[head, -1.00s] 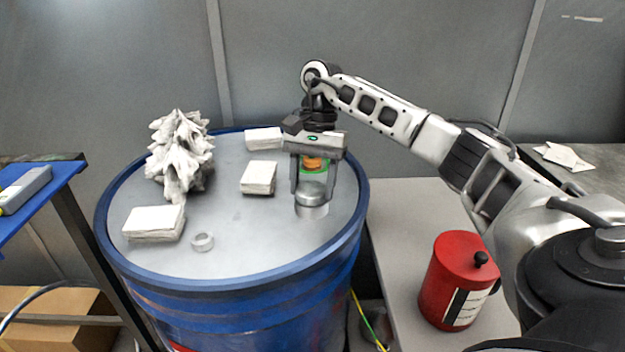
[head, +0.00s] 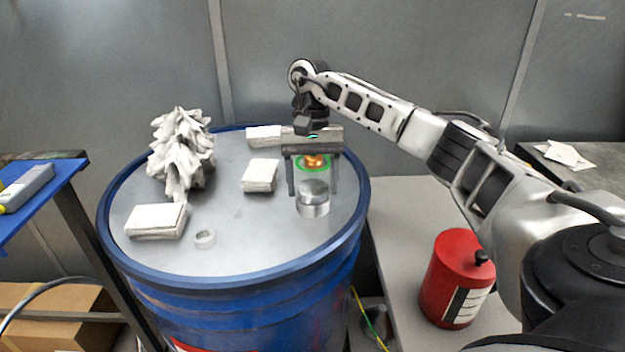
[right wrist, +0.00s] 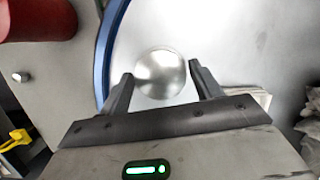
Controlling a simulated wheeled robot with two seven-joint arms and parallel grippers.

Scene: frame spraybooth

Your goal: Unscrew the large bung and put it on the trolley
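The large bung (head: 314,188) is a silver, round-topped plug standing upright in its fitting at the right side of the drum top (head: 225,220). It also shows from above in the right wrist view (right wrist: 160,73). My right gripper (head: 312,191) is open and empty, pointing down, with a finger to each side of the bung in the picture and a visible gap on both sides. An orange and green patch shows beneath its palm. A blue-topped stand, apparently the trolley (head: 62,180), is at the left edge. My left gripper is out of view.
A grey tool (head: 27,188) lies on the blue top. A red can (head: 455,275) stands on the grey bench at right.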

